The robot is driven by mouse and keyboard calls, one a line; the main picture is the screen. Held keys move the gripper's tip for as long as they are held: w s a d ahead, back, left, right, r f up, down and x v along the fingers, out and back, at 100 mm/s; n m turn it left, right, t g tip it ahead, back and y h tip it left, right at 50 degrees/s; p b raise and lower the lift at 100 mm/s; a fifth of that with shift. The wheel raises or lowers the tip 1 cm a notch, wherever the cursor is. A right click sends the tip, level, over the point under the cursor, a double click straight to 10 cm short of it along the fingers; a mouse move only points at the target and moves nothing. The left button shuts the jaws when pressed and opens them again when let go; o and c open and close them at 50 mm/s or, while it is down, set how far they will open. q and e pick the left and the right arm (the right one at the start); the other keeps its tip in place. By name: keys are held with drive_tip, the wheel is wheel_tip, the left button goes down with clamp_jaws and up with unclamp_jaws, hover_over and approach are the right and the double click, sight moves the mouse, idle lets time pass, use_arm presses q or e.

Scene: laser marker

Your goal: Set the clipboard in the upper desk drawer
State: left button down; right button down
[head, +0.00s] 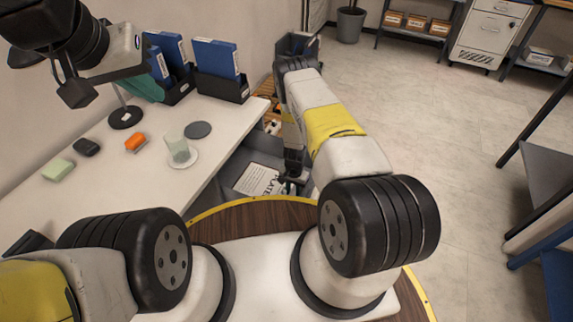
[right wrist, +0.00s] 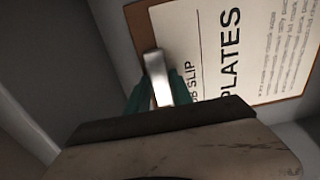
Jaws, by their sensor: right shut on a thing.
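The clipboard (head: 258,180) is brown with a white printed sheet and a metal clip; it is inside the open grey desk drawer (head: 233,166), whose walls surround it. It also shows in the right wrist view (right wrist: 235,50), tilted in the picture. My right gripper (head: 291,183) reaches down into the drawer. Its green fingertips (right wrist: 161,92) are shut on the clipboard at its clip end. Whether the board rests on the drawer floor I cannot tell. My left gripper (head: 52,78) is raised above the far left of the desk, empty, its fingers apart.
On the white desk (head: 110,185) stand blue binders (head: 215,58), a glass (head: 176,147) on a coaster, a dark disc (head: 198,130), an orange item (head: 136,142) and a green block (head: 58,169). Open floor (head: 450,130) lies to the right.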

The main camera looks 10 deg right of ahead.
drive_tip(key=shift+f, duration=0.5)
drive_tip(key=c, duration=1.1)
unclamp_jaws()
drive_tip(key=shift+f, duration=0.1)
